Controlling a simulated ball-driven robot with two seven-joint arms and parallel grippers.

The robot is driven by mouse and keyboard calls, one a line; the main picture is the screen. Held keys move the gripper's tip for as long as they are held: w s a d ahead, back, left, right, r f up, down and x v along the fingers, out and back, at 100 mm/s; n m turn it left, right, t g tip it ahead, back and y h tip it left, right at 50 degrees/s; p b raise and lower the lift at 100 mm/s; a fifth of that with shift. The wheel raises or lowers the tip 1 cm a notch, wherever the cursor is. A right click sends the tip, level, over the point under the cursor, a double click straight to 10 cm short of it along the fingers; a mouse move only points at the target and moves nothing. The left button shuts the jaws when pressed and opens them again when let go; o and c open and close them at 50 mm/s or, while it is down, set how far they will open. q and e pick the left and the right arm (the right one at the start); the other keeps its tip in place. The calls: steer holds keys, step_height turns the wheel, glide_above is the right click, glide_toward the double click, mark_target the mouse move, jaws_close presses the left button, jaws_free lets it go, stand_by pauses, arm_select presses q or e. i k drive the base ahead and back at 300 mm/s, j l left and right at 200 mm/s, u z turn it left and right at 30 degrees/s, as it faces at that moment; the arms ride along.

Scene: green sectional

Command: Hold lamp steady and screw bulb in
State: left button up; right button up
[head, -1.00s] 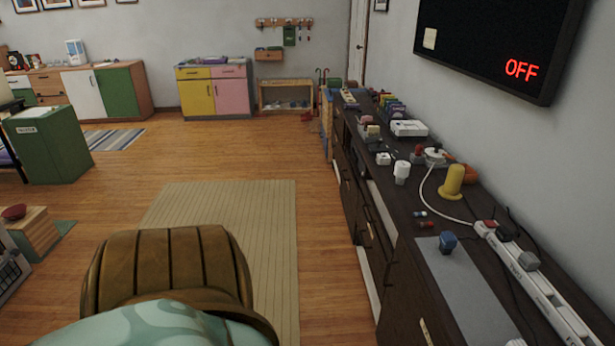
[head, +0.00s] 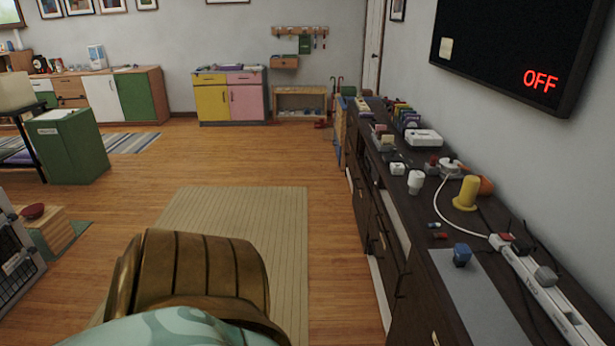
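I cannot make out a lamp or a bulb for certain. A small white rounded piece (head: 415,181) stands on the dark sideboard (head: 408,315) at the right; it is too small to tell whether it is a bulb. A yellow upright piece with a wide foot (head: 466,193) stands to its right on the same top; I cannot tell what it is. Neither of my grippers is in the head view.
A white power strip (head: 540,295) and a blue piece (head: 461,255) lie on the near sideboard top. A brown ribbed chair (head: 200,275) blocks the near floor. A beige rug (head: 245,207) and bare wood floor lie beyond. A wall screen (head: 500,50) reads OFF.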

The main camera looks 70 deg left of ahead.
mark_target(465, 202)
steer(key=u, duration=1.5)
